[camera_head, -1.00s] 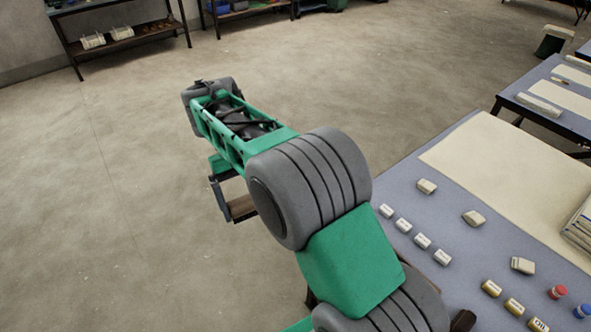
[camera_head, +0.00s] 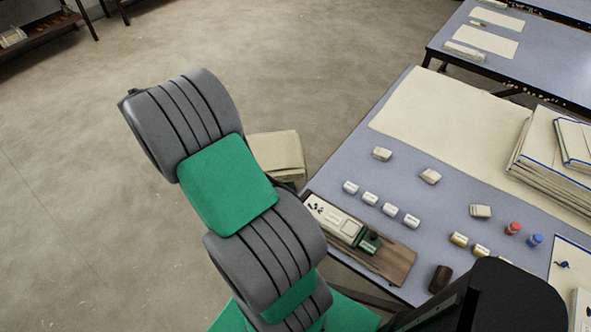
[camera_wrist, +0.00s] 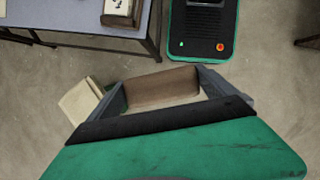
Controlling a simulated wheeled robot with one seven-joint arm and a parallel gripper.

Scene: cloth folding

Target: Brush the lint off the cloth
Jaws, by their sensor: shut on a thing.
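My gripper (camera_wrist: 162,92) shows in the wrist view, with its fingers on both sides of a brown block (camera_wrist: 165,84), which looks like the brush's back. I cannot make out bristles. The gripper holds it above the floor, off the table. In the head view my arm hides the gripper and the block. A large flat cream cloth (camera_head: 455,125) lies on the blue-grey table (camera_head: 345,165). A blue-edged pale cloth (camera_head: 567,258) with a small dark blue and red mark lies at the right edge, partly cut off. I cannot make out lint on either.
A stack of blue-edged folded cloths (camera_head: 545,165) stands on the table. Several small white blocks, a red-capped jar (camera_head: 513,228) and a blue-capped jar (camera_head: 534,240) stand nearby. A wooden board (camera_head: 392,262) lies at the near edge. A cream-topped bin (camera_head: 277,152) stands beside the table. Floor at left is clear.

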